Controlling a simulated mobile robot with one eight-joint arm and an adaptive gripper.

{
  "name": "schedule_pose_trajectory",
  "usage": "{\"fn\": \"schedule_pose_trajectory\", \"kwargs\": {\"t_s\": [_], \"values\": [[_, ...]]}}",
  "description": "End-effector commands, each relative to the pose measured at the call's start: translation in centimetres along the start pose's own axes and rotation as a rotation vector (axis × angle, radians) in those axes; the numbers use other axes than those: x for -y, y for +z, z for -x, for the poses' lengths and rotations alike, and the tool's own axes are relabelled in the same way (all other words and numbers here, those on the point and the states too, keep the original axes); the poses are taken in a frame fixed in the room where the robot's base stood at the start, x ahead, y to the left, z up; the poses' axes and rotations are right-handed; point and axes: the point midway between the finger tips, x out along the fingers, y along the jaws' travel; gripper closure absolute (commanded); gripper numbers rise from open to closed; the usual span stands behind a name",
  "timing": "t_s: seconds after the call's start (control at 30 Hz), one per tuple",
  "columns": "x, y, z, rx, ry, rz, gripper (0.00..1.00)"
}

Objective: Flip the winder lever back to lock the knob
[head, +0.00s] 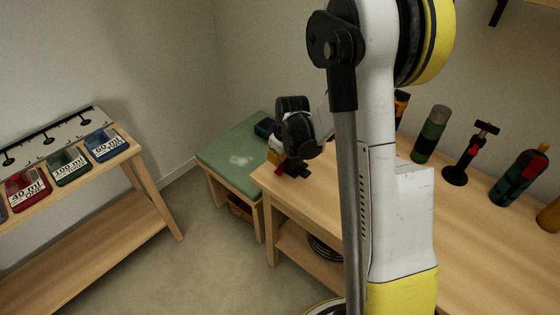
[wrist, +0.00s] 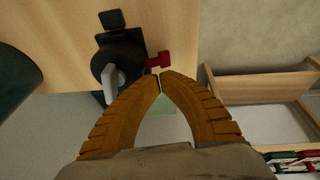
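The winder (wrist: 122,58) is a black device at the table's edge, with a round dark body, a pale grey piece (wrist: 112,82) and a red T-shaped piece (wrist: 158,61) sticking out to the right. I cannot tell for sure which piece is the lever. In the head view, black and red parts of the winder (head: 298,169) show at the table's near left corner, mostly hidden by my wrist. My gripper (wrist: 160,79) has orange ribbed fingers with the tips together and nothing seen between them. The tips are just below the red piece; contact is unclear.
A shelf with labelled bins (head: 68,166) is at left, across open floor.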

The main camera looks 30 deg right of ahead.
Motion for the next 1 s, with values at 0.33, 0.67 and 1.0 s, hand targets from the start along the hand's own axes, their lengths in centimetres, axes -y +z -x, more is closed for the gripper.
{"fn": "schedule_pose_trajectory", "kwargs": {"t_s": [0.33,0.67,1.0], "values": [[2.6,-1.2,7.7,0.000,0.000,0.002,1.00],[4.2,-1.1,10.9,0.000,0.001,0.000,1.00],[4.3,-1.0,11.0,0.000,0.000,0.000,1.00]]}}
